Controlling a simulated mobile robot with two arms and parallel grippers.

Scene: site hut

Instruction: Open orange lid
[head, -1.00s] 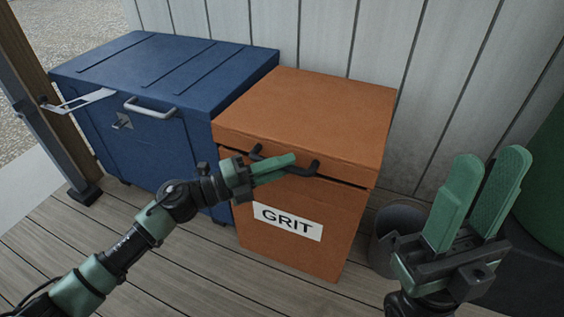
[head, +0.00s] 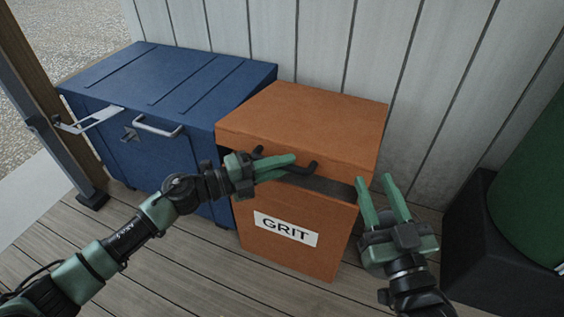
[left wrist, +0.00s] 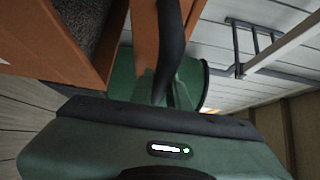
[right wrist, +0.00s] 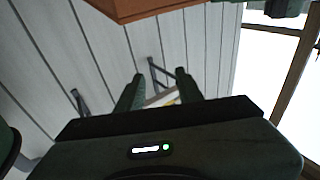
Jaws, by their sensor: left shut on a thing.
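The orange lid (head: 305,120) tops an orange bin (head: 280,245) labelled GRIT. The lid is slightly raised at the front, with a dark gap under it. My left gripper (head: 280,167) is shut on the black handle (head: 309,168) on the lid's front; the handle also runs between its fingers in the left wrist view (left wrist: 172,38). Dark grey grit (left wrist: 88,22) shows inside the bin there. My right gripper (head: 377,185) is open and empty, just right of the bin's front corner. In the right wrist view its fingers (right wrist: 157,88) hold nothing.
A blue chest (head: 165,85) with a metal handle stands close on the bin's left. A pale plank wall (head: 420,110) is behind. A green barrel (head: 540,190) on a black base (head: 485,235) stands to the right. A post (head: 60,130) is far left.

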